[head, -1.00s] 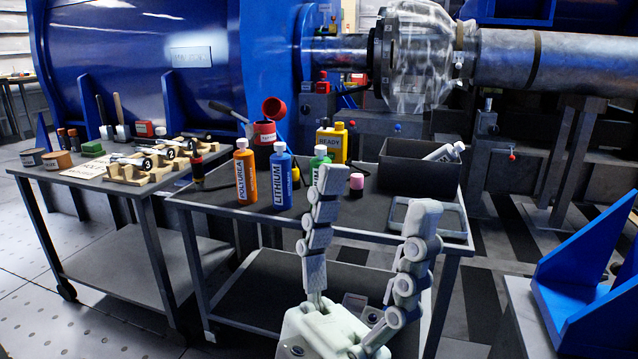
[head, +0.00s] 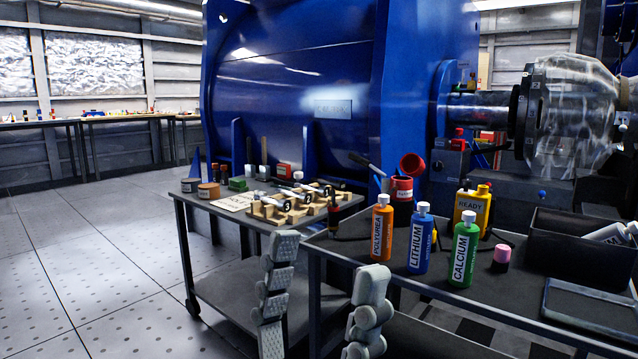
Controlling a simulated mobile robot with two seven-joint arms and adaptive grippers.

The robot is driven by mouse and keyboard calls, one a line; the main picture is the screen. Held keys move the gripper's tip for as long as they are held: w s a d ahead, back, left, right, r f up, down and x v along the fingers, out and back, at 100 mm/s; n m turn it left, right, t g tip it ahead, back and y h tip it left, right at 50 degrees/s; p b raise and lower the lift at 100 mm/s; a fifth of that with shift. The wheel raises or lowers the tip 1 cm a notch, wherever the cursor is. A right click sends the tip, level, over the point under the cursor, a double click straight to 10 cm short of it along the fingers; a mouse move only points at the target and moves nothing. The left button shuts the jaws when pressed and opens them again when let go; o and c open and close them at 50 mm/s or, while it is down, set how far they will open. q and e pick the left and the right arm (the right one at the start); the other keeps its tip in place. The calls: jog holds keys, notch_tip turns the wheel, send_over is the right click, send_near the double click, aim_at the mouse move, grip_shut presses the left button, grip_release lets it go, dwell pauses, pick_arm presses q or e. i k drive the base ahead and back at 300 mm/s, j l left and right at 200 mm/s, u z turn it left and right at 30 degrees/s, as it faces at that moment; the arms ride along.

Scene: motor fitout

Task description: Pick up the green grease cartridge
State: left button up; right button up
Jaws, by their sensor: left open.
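The green grease cartridge (head: 463,250), labelled CALCIUM with a white cap, stands upright on the dark table. The blue LITHIUM cartridge (head: 420,240) and the orange POLYUREA cartridge (head: 382,230) stand upright to its left. My left gripper (head: 322,270) is open and empty. Its two pale fingers show low in the picture, in front of the table's left end, to the left of the green cartridge and apart from it. The gripper's base is cut off by the lower edge. My right gripper is not in view.
A pink-capped pot (head: 501,257) stands right of the green cartridge, and a yellow READY container (head: 472,207) stands behind it. A black bin (head: 560,246) and a grey frame (head: 590,308) lie further right. A second cart (head: 222,209) holds tools at left. Open floor lies left.

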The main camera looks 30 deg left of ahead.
aim_at(465, 237)
jog(key=u, duration=0.4)
jog(key=i+j+z, duration=0.1)
jog(key=i, duration=0.3)
jog(key=i+j+z, duration=0.1)
jog(key=i+j, duration=0.15)
jog(key=i+j+z, duration=0.1)
jog(key=i, duration=0.35)
jog(key=j, duration=0.1)
